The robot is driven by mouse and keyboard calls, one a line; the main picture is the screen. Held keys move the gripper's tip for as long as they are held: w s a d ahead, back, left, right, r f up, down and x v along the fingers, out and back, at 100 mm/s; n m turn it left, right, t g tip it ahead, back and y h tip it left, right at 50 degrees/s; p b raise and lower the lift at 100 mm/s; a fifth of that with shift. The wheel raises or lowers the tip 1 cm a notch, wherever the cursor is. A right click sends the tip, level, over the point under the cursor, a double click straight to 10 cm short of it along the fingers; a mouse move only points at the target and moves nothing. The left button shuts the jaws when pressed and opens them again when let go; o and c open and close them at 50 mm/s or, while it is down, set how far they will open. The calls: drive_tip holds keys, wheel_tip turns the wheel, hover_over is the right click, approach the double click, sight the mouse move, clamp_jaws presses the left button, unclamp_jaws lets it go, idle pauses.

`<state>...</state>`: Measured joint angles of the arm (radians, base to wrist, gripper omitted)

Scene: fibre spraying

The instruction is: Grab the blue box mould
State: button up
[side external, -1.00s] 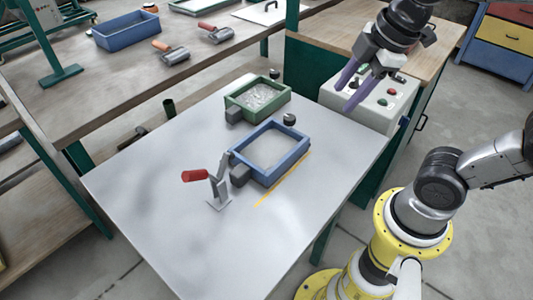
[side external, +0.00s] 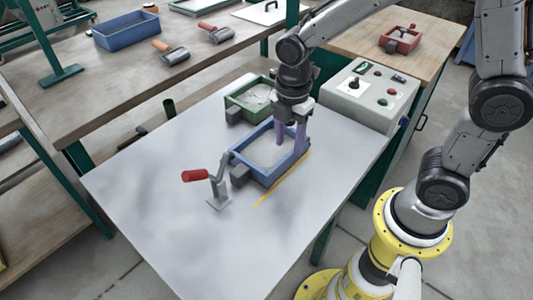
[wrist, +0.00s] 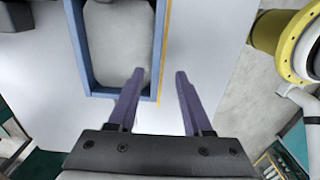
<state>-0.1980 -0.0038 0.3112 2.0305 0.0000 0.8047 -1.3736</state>
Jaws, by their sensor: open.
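The blue box mould (side external: 284,172) lies flat on the pale table, with a smooth grey fill inside its rim. It also shows at the upper left of the wrist view, where its right wall (wrist: 158,40) runs up the picture. My gripper (side external: 289,148) points down at the mould's far right corner. Its purple fingers are apart and nothing is held. In the wrist view the gripper (wrist: 159,72) has its left finger over the mould's inner corner and its right finger outside, with the right wall's line between them. I cannot tell whether either finger touches the mould.
A red-handled toggle clamp (side external: 215,188) and a grey block stand at the mould's left. A green mould (side external: 236,100) lies behind it. A yellow line (side external: 268,194) runs along its right side. A control box (side external: 365,95) stands at the back right. The table's front is clear.

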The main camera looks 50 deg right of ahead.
sight(284, 157)
drive_tip(key=shift+w+a+f, duration=0.1)
drive_tip(key=shift+w+f, duration=0.05)
drive_tip(key=shift+f, duration=1.55)
drive_tip(key=shift+w+f, duration=0.15)
drive_tip(key=shift+f, duration=1.55)
drive_tip(key=shift+c, duration=0.2)
clamp_jaws()
drive_tip(key=shift+w+r, duration=0.15)
